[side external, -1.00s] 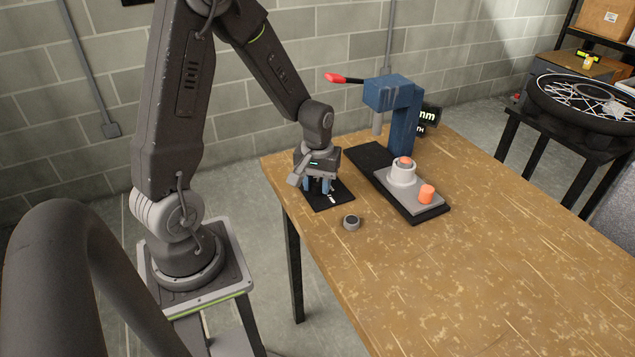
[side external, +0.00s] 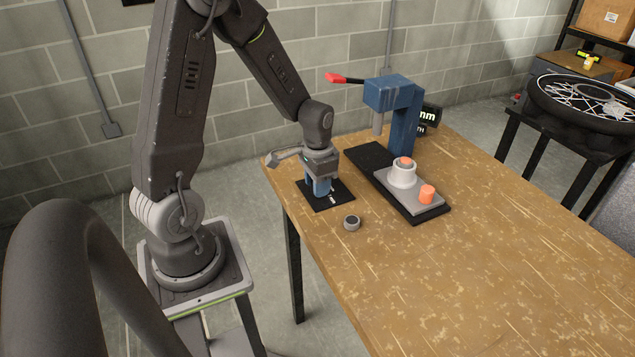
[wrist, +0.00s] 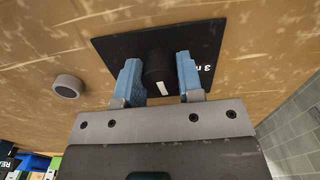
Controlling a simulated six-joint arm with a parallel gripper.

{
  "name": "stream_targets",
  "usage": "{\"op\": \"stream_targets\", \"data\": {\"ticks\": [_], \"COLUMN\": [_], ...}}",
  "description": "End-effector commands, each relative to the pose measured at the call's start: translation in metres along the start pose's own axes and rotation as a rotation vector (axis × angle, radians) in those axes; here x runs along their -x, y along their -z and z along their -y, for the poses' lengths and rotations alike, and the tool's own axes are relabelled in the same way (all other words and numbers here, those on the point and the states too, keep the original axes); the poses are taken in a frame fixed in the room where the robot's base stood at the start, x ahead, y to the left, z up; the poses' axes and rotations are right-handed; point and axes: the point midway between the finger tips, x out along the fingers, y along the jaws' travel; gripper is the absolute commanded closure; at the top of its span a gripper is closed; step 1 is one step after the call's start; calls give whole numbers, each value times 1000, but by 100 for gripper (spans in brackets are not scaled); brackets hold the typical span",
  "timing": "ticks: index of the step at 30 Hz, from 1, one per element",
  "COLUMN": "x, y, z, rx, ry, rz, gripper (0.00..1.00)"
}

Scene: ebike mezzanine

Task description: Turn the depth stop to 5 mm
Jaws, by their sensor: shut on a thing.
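The depth stop is a dark round knob (wrist: 157,68) with a white mark on its near side. It stands on a black plate (side external: 341,196), which also shows in the wrist view (wrist: 112,46). White lettering that reads "3 m", partly cut off by a finger, lies on the plate right of the knob. My gripper (side external: 320,193) points down over the plate. In the wrist view my gripper (wrist: 160,62) has a blue finger on each side of the knob and is shut on it. In the side view the fingers hide the knob.
A small grey round piece (side external: 352,223) lies on the table near the plate; it also shows in the wrist view (wrist: 67,86). A blue press (side external: 402,115) with a red-tipped lever stands behind, beside a grey fixture (side external: 416,198) with orange parts. A display (side external: 430,117) is partly hidden. The table's right is clear.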

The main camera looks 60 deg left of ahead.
Motion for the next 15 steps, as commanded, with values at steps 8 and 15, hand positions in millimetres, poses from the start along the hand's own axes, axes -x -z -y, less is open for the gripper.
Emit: {"op": "stream_targets", "data": {"ticks": [8,15], "x": [0,0], "y": [-1,-1], "z": [0,0], "rx": [-103,-128], "ry": [-1,-1], "rz": [2,3], "gripper": [89,89]}}
